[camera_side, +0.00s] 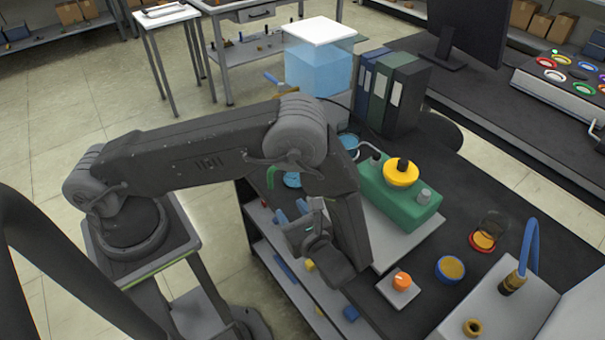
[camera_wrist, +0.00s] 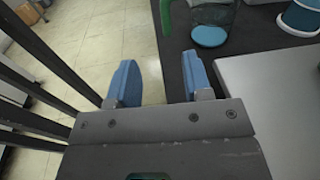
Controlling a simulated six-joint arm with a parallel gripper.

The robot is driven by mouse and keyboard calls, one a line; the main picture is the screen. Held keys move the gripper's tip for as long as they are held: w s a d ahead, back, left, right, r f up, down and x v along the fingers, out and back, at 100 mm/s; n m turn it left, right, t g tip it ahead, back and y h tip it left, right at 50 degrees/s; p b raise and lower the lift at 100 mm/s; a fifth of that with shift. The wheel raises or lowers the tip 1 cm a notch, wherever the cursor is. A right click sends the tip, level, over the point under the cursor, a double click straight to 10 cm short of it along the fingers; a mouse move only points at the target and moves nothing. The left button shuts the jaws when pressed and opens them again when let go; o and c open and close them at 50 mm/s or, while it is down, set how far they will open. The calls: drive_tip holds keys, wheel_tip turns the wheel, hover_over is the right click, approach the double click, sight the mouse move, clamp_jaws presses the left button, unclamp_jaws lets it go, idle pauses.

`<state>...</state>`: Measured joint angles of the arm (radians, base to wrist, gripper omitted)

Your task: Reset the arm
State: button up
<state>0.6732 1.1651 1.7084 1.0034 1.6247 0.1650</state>
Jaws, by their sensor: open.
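My gripper (camera_wrist: 162,82) is open and empty in the wrist view, its two blue-padded fingers apart over the edge of the dark bench. In the side view my gripper (camera_side: 293,222) hangs from my bent arm beside the bench's left edge, partly hidden by my wrist. Nothing is between the fingers in the wrist view.
A green box with a yellow knob (camera_side: 401,173) stands on a pale plate right of my arm. An orange knob (camera_side: 402,281), a blue-rimmed cup (camera_side: 450,269) and dark binders (camera_side: 400,95) are on the bench. A clear jug (camera_wrist: 211,22) stands near the bench edge.

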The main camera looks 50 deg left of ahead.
drive_tip(key=s+a+r+n+t+h, duration=0.1)
drive_tip(key=s+r+n+h, duration=0.2)
drive_tip(key=r, duration=0.7)
drive_tip(key=s+a+r+n+t+h, duration=0.1)
drive_tip(key=s+r+n+h, duration=0.2)
drive_tip(key=r+n+h, duration=0.5)
drive_tip(key=s+a+r+n+t+h, duration=0.1)
drive_tip(key=s+r+n+h, duration=0.2)
drive_tip(key=r, duration=0.9)
drive_tip(key=shift+s+a+n+t+h, duration=0.2)
drive_tip(key=shift+a+n+t+h, duration=0.2)
drive_tip(key=shift+n+h, duration=1.5)
drive_tip(key=shift+n+y, duration=0.4)
